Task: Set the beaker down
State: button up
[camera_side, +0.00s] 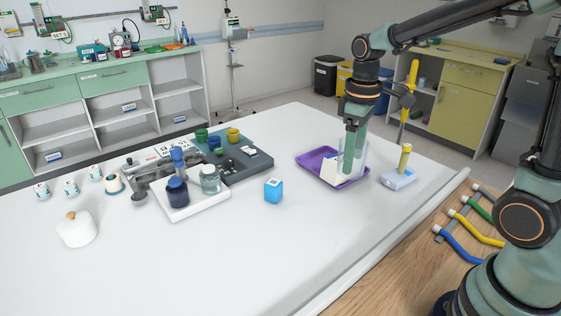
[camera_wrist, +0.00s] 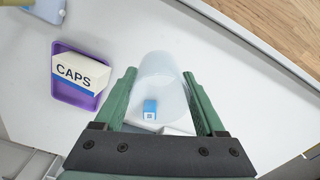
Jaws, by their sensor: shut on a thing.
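A clear, pale beaker (camera_side: 361,160) is between the fingers of my gripper (camera_side: 349,150) at the right part of the white table. In the wrist view the beaker (camera_wrist: 166,82) sits between the two green fingers of my gripper (camera_wrist: 160,92), which is shut on it. In the side view the beaker overlaps the purple tray (camera_side: 311,158); in the wrist view it is to the right of that tray (camera_wrist: 84,98). I cannot tell whether its base touches the table.
A white box marked CAPS (camera_wrist: 80,72) is in the purple tray. A blue cube (camera_side: 273,190) stands alone on the table. A yellow-handled item on a pale block (camera_side: 399,178) is at the right. A white tray (camera_side: 187,211) holds jars. The front table is clear.

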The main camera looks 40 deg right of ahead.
jog(key=w+d+r+n, duration=0.2)
jog(key=d+n, duration=1)
jog(key=d, duration=0.2)
jog(key=shift+w+d+r+n, duration=0.15)
jog(key=shift+d+r+n, duration=0.15)
jog(key=shift+n, duration=0.1)
notch_tip(320, 180, down, 20)
jog(key=shift+r, duration=0.2)
jog(key=shift+f, duration=0.1)
jog(key=o, duration=1.4)
jog(key=shift+f, duration=0.1)
jog(key=shift+o, duration=0.2)
